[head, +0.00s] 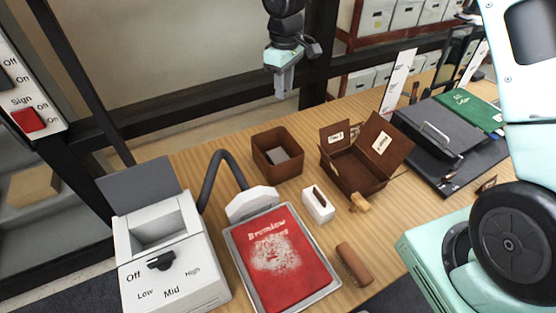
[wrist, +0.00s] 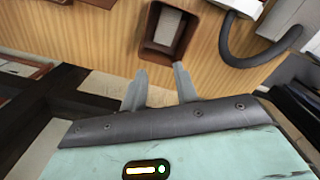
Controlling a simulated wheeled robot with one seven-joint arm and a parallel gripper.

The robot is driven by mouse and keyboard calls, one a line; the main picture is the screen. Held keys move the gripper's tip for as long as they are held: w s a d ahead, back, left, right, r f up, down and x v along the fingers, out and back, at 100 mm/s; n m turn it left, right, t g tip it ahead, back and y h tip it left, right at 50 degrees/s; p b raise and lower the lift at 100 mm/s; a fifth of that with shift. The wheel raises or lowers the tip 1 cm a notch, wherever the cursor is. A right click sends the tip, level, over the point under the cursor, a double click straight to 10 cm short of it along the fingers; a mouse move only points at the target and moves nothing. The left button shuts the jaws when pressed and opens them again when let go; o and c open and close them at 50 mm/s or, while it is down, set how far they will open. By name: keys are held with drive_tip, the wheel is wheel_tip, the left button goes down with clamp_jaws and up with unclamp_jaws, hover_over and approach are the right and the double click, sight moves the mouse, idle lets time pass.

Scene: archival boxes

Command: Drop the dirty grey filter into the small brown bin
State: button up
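The small brown bin (head: 262,165) stands on the wooden table, open at the top. A flat grey piece, which looks like the filter (head: 283,152), lies inside it. In the wrist view the bin (wrist: 149,30) is at the top, with the pale grey piece (wrist: 167,26) inside. My gripper (head: 283,86) is raised above and behind the bin, apart from it. In the wrist view its two fingers (wrist: 160,80) are spread with nothing between them.
A white machine (head: 175,250) with an open lid and a grey hose stands at left. A red book (head: 290,285) lies on a tray in front. An open brown box (head: 352,172) and a white block (head: 318,204) are right of the bin. Dark frame bars run behind the table.

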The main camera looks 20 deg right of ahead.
wheel_tip(320, 180, up, 9)
drive_tip(key=b, duration=0.1)
drive_tip(key=shift+f, duration=0.2)
drive_tip(key=s+a+f+b, duration=0.1)
drive_tip(key=s+a, duration=0.4)
drive_tip(key=s, duration=0.5)
drive_tip(key=s+a+b, duration=0.1)
drive_tip(key=s+a, duration=0.4)
drive_tip(key=s, duration=0.4)
drive_tip(key=s+d+f, duration=0.1)
drive_tip(key=s+f, duration=0.1)
drive_tip(key=s, duration=0.6)
drive_tip(key=s+d+f, duration=0.1)
drive_tip(key=s+f, duration=0.1)
drive_tip(key=s, duration=0.7)
drive_tip(key=shift+s+f+y, duration=0.25)
drive_tip(key=shift+y, duration=0.05)
